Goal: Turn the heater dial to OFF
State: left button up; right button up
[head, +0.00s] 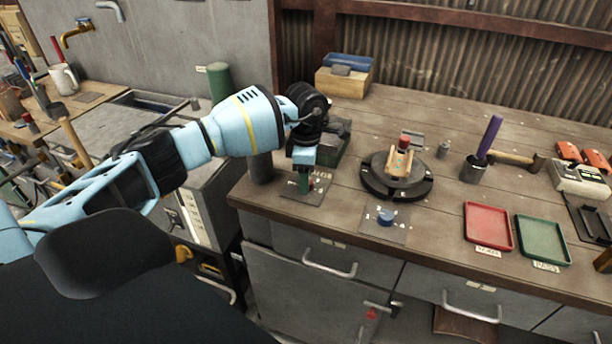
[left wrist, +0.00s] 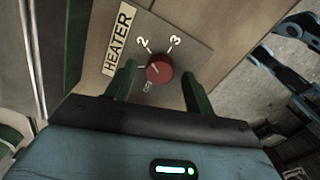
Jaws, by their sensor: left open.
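The heater dial (left wrist: 159,68) is a round dark red knob on a plate (left wrist: 188,50) marked HEATER. The figures 2 and 3 show on its far side in the left wrist view, and small lettering, hard to read, sits on its near side. The direction the knob points is too small to tell for sure. My left gripper (head: 304,186) is open, pointing down over the heater plate (head: 313,196) at the bench's left front. In the left wrist view, its green fingers (left wrist: 155,88) stand on either side of the knob, with visible gaps. The head view hides the knob behind the gripper.
A blue knob (head: 386,216) sits on another plate to the right. Behind it is a black round turntable (head: 370,183) with a wooden piece. A dark cylinder (head: 261,168) stands left of the gripper. Red (head: 467,236) and green (head: 522,252) trays lie farther right.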

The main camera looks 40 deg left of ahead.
pick_arm(q)
jog(key=shift+f, duration=0.3)
jog(key=c, duration=1)
